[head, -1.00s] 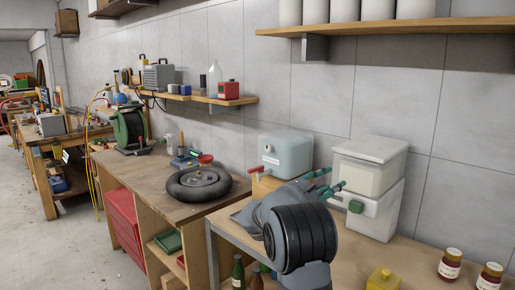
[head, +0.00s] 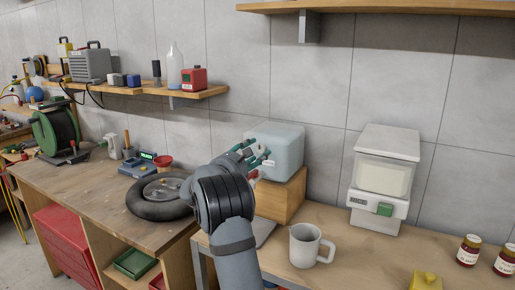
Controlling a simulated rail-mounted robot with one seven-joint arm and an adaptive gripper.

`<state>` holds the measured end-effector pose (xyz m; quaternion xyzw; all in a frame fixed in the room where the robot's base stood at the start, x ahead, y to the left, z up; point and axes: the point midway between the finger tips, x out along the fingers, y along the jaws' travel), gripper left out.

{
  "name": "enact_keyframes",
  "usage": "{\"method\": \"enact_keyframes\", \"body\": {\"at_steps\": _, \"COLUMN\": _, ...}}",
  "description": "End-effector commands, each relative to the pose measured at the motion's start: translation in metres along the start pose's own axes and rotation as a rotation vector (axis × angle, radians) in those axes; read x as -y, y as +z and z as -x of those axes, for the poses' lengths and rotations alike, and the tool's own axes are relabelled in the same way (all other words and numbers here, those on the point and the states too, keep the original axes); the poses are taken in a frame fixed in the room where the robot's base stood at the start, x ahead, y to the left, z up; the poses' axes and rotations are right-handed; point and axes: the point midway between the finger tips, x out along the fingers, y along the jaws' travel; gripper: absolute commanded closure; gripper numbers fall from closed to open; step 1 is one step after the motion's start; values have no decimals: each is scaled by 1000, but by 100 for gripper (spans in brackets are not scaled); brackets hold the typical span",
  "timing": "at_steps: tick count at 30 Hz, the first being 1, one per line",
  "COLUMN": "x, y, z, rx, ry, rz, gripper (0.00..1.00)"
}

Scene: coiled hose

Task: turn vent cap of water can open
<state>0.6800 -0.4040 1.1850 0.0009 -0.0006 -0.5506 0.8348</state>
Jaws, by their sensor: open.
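The water can (head: 282,143) is a pale blue-grey box-shaped container on a wooden block. A small white knob (head: 268,163), which looks like its vent cap, shows at its front beside my fingers. A bit of red tap (head: 253,175) shows below, mostly hidden by my arm. My gripper (head: 257,153) is open, its teal-tipped fingers in front of the can's left part. The fingers overlap the can's front in the picture; I cannot tell whether they touch the knob.
The wooden block (head: 280,199) stands on the workbench (head: 345,255). A pale mug (head: 305,245) stands in front of it. A white dispenser (head: 385,180) is to the right, with jars (head: 468,250) beyond. A black tyre (head: 155,209) lies on the left bench.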

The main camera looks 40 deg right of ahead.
Motion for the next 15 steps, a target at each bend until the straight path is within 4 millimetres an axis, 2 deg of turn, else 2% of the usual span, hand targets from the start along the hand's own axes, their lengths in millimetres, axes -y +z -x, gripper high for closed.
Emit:
{"method": "enact_keyframes", "body": {"at_steps": 3, "x": -1, "y": 1, "z": -13, "rx": -1, "ry": 1, "rz": 1, "gripper": 56}}
{"method": "enact_keyframes", "body": {"at_steps": 6, "x": -1, "y": 0, "z": -18, "rx": 0, "ry": 1, "rz": 1, "gripper": 56}}
{"method": "enact_keyframes", "body": {"at_steps": 15, "x": -1, "y": 0, "z": -20, "rx": 0, "ry": 2, "rz": 1, "gripper": 56}}
